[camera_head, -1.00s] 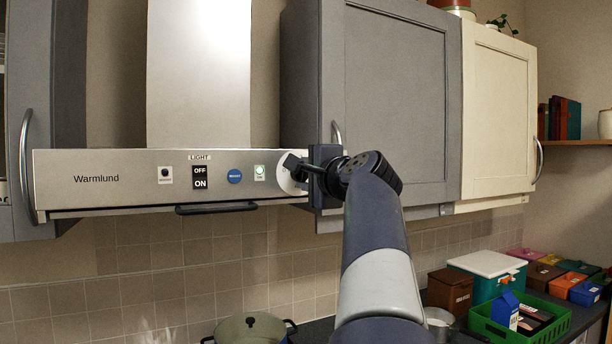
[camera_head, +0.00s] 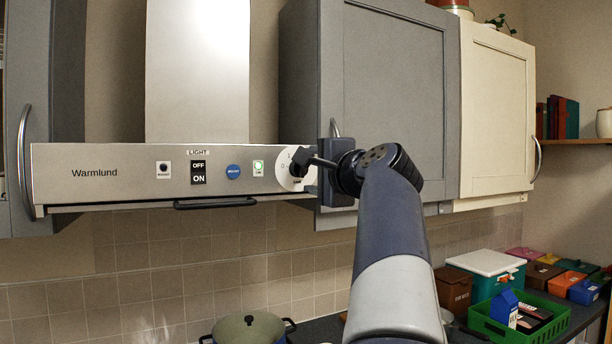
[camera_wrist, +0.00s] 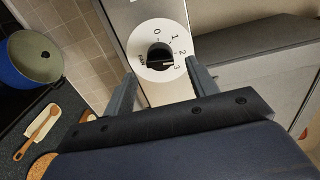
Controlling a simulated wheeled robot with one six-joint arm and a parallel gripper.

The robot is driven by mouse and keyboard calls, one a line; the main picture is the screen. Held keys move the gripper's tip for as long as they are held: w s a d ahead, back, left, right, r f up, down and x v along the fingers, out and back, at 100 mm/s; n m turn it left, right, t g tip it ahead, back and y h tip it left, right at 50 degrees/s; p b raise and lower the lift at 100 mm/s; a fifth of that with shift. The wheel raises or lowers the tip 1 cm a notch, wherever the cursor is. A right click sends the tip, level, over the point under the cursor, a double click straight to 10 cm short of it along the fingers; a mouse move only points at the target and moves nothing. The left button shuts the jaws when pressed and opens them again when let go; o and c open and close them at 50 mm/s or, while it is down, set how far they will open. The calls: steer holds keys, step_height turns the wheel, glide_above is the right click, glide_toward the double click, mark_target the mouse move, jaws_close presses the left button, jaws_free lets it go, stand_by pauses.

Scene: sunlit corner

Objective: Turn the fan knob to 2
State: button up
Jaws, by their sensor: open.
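The fan knob (camera_wrist: 160,57) is black and sits in the middle of a round white dial (camera_wrist: 138,41) marked 0, 1, 2, 3 and FAN. A pale line shows on the knob's lower right side, toward the 3; I cannot tell its exact setting. In the head view the dial (camera_head: 284,173) is at the right end of the Warmlund hood panel, and my gripper hides part of it. My gripper (camera_head: 305,160) is open in front of the dial. In the wrist view its fingers stand on either side of the dial's lower part, with nothing held between them.
The hood panel (camera_head: 115,188) also carries a light switch (camera_head: 198,172), a blue badge (camera_head: 233,172) and small buttons. A grey cabinet (camera_head: 395,95) stands right of the dial, close to my gripper.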

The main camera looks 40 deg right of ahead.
mark_target(300, 169)
steer(key=b+v, duration=0.1)
steer(key=v, duration=0.6)
steer(key=shift+w, duration=0.15)
steer(key=p+x, duration=0.2)
steer(key=x, duration=0.8)
steer(key=shift+w+p, duration=0.3)
steer(key=shift+p, duration=0.1)
steer(key=shift+d, duration=0.1)
